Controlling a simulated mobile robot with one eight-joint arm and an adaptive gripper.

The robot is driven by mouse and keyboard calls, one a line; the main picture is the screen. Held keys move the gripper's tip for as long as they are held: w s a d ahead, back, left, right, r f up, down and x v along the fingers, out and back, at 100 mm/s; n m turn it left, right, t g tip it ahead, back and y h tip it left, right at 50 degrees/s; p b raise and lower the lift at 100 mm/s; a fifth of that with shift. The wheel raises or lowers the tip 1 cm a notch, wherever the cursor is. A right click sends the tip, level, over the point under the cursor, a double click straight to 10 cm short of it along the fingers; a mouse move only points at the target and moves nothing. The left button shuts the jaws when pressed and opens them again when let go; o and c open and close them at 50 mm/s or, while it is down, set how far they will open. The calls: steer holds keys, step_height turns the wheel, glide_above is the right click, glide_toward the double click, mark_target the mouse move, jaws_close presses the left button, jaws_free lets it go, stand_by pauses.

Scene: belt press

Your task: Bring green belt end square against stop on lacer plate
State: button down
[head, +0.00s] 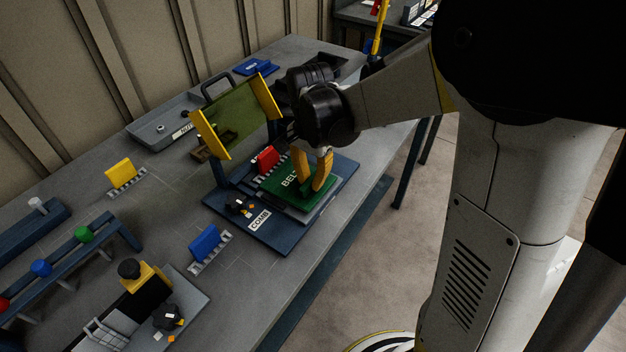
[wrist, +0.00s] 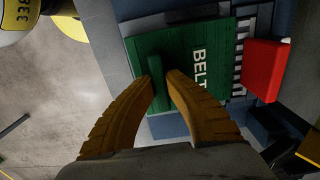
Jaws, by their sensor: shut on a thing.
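The green belt end (head: 283,184), lettered "BELT", lies over the dark blue lacer plate (head: 285,239). My gripper (head: 318,184) comes down over the belt and is shut on its raised green tab (wrist: 156,72). In the wrist view, the belt (wrist: 185,50) has its lettered edge beside a toothed metal comb strip (wrist: 239,60). The red block (wrist: 262,70) is just beyond that strip; it also shows in the head view (head: 267,158). Whether the belt touches the strip is unclear. I cannot pick out the stop with certainty.
A raised yellow-framed guard with a green pane (head: 236,116) stands behind the plate. A yellow comb (head: 121,174) and a blue comb (head: 206,244) lie on the grey bench. A grey tray (head: 160,128) is at the back. The bench's front edge runs close to the plate.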

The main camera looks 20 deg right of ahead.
steer(key=shift+f, duration=0.15)
steer(key=c, duration=1.4)
jaws_free()
steer(key=shift+w, duration=0.1)
steer(key=shift+c, duration=0.2)
step_height(320, 180, up, 12)
